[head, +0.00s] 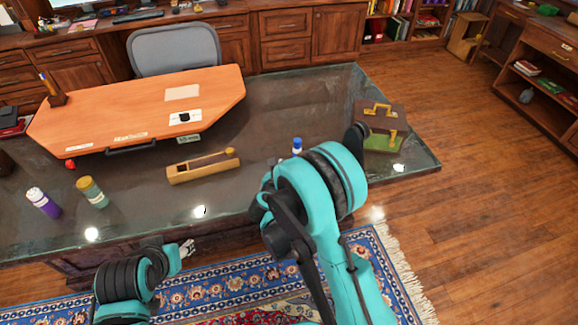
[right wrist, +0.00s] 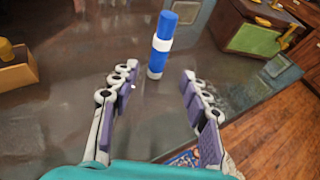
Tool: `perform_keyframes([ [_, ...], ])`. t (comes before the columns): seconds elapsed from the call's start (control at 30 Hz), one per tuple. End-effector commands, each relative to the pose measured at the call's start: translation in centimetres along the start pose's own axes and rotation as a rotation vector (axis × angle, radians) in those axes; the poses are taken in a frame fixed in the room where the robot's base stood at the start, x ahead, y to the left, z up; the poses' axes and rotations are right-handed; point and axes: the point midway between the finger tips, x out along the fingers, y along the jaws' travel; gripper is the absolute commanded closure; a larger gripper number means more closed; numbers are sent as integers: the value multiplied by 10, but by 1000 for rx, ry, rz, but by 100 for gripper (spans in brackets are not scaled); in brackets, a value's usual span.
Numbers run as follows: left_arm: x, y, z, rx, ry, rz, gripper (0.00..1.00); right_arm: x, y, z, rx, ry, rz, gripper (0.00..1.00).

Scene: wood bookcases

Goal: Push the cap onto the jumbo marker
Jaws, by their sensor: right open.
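A blue marker with a white band (right wrist: 162,45) stands upright on the dark glass-topped desk. In the head view its blue top and white band (head: 297,147) show just behind my right arm, which hides its lower part. I cannot tell how far its blue top is seated, or whether that is the cap. My right gripper (right wrist: 159,75) is open and empty, its fingers spread to either side just short of the marker's base. My left gripper (head: 187,248) is low in front of the desk, away from the marker; its jaw state is unclear.
A wooden box (head: 203,168) lies left of the marker. An orange-brown board (head: 140,105) fills the back.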

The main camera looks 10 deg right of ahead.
Motion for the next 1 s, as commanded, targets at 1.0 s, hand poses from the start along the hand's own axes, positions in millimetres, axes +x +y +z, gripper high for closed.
perform_keyframes([
  [1.0, 0, 0, 0, 0, 0, 0, 54, -196, 26, 173, -2075, -913, 378, 54],
])
